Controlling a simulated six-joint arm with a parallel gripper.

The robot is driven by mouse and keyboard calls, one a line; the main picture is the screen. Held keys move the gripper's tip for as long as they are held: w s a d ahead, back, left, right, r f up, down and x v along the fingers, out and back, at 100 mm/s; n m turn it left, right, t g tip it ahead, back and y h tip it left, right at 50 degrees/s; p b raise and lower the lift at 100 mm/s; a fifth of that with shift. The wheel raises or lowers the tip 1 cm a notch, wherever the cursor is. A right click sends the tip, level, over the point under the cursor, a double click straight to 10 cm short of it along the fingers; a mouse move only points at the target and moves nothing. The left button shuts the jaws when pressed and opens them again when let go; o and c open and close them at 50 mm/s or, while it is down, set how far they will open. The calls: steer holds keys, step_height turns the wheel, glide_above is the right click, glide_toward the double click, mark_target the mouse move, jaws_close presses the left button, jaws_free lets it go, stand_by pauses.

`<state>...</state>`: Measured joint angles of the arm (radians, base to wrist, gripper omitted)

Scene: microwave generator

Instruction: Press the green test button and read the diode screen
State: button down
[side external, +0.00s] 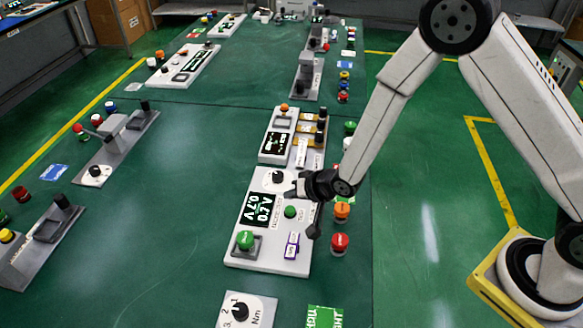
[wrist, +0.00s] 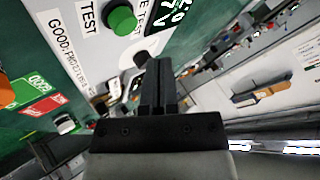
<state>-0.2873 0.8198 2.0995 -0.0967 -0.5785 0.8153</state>
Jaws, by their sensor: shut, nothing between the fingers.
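The white panel (side external: 237,254) lies on the green table in the side view. Its small green button (side external: 290,212) sits right of the black diode screen (side external: 259,209). The screen's lower line appears to read 0.7V; its upper line is unclear. In the wrist view the green button (wrist: 120,20) is beside a TEST label (wrist: 88,17), and part of the screen (wrist: 172,20) shows at the top. My gripper (side external: 292,191) is shut and empty, above the panel near the black knob (side external: 278,178). In the wrist view its fingers (wrist: 158,68) are together, apart from the button.
A larger green button (side external: 245,240) on a grey base and a purple-edged part (side external: 292,245) sit at the panel's near end. Orange (side external: 342,210) and red (side external: 340,243) buttons stand to its right. Another panel (side external: 279,135) lies behind.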

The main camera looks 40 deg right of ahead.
steer(key=shift+r, duration=1.35)
steer(key=s+d+r+n+g+h, duration=0.1)
steer(key=s+d+r+n+g, duration=0.1)
steer(key=s+d+r, duration=0.3)
steer(key=s+d+r+n+g+h, duration=0.2)
steer(key=s+d+r+g, duration=0.2)
steer(key=s+d, duration=0.5)
steer(key=s+r, duration=0.1)
steer(key=s, duration=0.2)
steer(key=shift+s+d+r+n, duration=0.15)
steer(key=shift+s+d+n, duration=0.1)
steer(key=shift+s+n, duration=0.15)
stand_by(1.0)
